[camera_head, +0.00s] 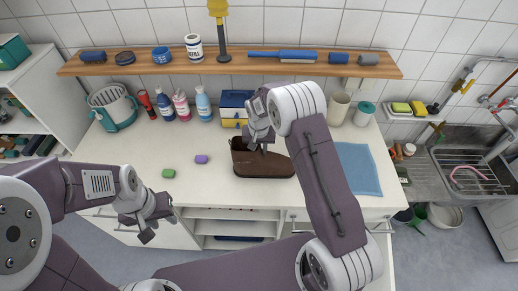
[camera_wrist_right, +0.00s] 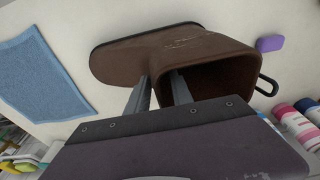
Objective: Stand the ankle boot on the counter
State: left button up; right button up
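The brown ankle boot (camera_head: 275,164) is on the counter (camera_head: 215,185), below my right gripper. My right gripper (camera_wrist_right: 160,84) is open, with one finger outside the shaft and the other at the opening; contact is not clear. In the head view the right gripper (camera_head: 257,142) partly covers the shaft. My left gripper (camera_head: 157,222) is open and empty in front of the counter.
A green block (camera_head: 168,173) and a purple block (camera_head: 201,159) lie left of the boot. A blue towel (camera_head: 358,168) lies to the right. Bottles (camera_head: 182,105), a basket (camera_head: 113,105) and a blue-and-yellow box (camera_head: 235,106) stand at the back, under a wooden shelf (camera_head: 225,66).

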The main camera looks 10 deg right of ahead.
jog(key=shift+r, duration=0.3)
jog(key=r, duration=0.4)
jog(key=s+r+b, duration=0.1)
jog(key=r, duration=0.6)
jog(key=shift+s+a+r+b, duration=0.25)
jog(key=shift+s+r+b, duration=0.05)
jog(key=shift+s+b, duration=0.05)
jog(key=s+d+f+n, duration=0.2)
jog(key=s, duration=1)
jog(key=s+d+f+n, duration=0.1)
jog(key=s+f, duration=0.1)
jog(key=s, duration=0.9)
jog(key=shift+g+y, duration=0.3)
jog(key=f+b, duration=0.5)
jog(key=shift+w+f, duration=0.1)
jog(key=shift+w, duration=0.15)
